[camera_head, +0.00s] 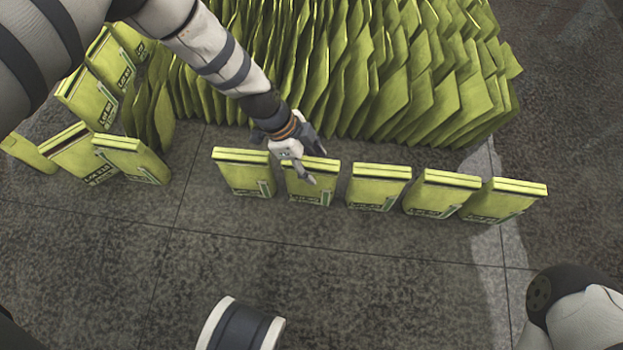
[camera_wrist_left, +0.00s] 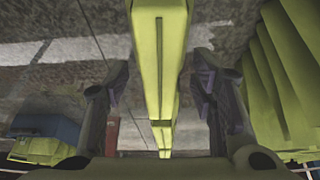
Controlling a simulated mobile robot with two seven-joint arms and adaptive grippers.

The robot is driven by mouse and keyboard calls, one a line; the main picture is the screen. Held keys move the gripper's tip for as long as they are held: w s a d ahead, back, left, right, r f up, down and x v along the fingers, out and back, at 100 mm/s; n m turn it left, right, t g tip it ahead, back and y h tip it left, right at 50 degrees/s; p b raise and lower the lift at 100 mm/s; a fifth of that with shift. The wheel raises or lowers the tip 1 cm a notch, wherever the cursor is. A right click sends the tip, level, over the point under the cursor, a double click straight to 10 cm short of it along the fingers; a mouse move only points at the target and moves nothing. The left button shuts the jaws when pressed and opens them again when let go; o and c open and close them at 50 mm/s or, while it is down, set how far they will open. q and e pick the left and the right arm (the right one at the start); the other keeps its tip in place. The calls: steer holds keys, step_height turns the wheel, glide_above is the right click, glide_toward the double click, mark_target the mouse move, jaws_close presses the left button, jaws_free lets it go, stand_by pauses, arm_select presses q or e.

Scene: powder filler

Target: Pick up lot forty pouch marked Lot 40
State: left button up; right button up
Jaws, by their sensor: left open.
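Several yellow-green pouches stand upright in a spaced row on the floor in the head view. My left gripper (camera_head: 312,166) is over the second pouch from the left in this row (camera_head: 311,190), with its fingers open near the top edge. In the left wrist view, a yellow-green pouch (camera_wrist_left: 160,60) is seen edge-on between the two open fingers of my left gripper (camera_wrist_left: 157,85), with a gap visible on each side. The label on this pouch is too small and partly covered to read, so I cannot tell whether it says Lot 40. My right gripper is not in view.
Neighbouring pouches stand close by, at left (camera_head: 244,177) and right (camera_head: 377,190). A dense mass of yellow-green pouches (camera_head: 400,75) fills the area behind. More labelled pouches (camera_head: 90,98) stand at far left. The grey floor (camera_head: 330,270) in front of the row is clear.

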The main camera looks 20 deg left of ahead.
arm_select(q)
steer(key=shift+f, duration=0.15)
stand_by(0.4)
jaws_close()
